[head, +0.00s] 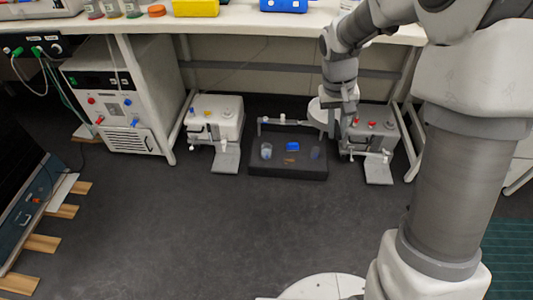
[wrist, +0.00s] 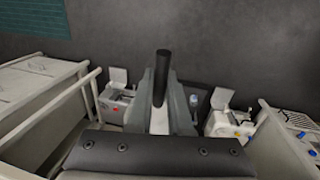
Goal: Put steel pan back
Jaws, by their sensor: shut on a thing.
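My gripper (head: 343,132) reaches down over the right end of a low black platform, beside the right-hand white device. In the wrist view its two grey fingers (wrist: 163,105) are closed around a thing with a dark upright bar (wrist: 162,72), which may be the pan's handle. A pale, rounded, pan-like piece (head: 317,112) shows just left of the gripper in the head view. I take it for the steel pan, but the arm partly hides it. I cannot tell whether it touches the platform or the device.
The black platform (head: 288,168) carries small clear vessels and a blue piece. White devices stand left (head: 214,124) and right (head: 376,130) of it, under the bench (head: 270,24). Bench legs flank them. A large instrument (head: 112,105) stands at left. The floor in front is clear.

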